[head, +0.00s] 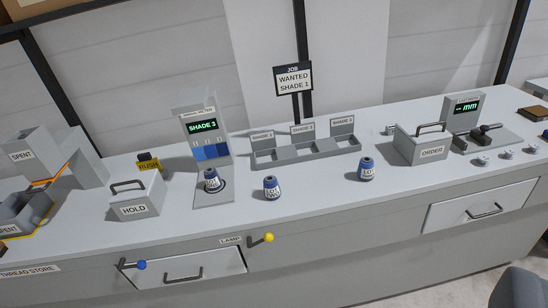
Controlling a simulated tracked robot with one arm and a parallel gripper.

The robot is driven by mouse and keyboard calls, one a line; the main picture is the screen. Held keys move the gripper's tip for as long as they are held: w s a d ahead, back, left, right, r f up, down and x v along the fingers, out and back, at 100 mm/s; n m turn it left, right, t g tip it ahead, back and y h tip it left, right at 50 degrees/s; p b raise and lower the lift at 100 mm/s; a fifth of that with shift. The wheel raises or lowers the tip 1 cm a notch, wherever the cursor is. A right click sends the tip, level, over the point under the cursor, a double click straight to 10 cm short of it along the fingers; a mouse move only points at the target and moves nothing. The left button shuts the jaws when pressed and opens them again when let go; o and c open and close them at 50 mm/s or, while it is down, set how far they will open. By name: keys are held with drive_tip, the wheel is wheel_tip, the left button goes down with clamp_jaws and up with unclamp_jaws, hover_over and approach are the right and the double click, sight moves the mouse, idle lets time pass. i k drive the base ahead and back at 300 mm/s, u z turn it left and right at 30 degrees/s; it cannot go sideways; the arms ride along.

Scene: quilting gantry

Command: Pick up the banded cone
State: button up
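Three small blue thread cones with white labels and dark tops stand upright on the grey bench. One cone (211,180) stands on the plate of the shade meter (202,118), whose screen reads SHADE 3. A second cone (271,188) stands on the open bench top right of the meter. A third cone (366,170) stands further right, in front of the shade rack. I cannot tell from their small markings which one is the banded cone. My gripper is not in view.
The three-slot shade rack (306,152) looks empty. A sign (293,80) reads WANTED SHADE 1. A HOLD box (135,195) and a RUSH block (149,163) stand left, an ORDER box (421,146) right. Bench between the cones is clear.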

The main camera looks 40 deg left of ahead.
sight(213, 183)
drive_tip(key=u, duration=0.1)
drive_tip(key=i, duration=1.3)
drive_tip(key=u, duration=0.6)
drive_tip(key=i, duration=0.3)
drive_tip(key=u, duration=0.35)
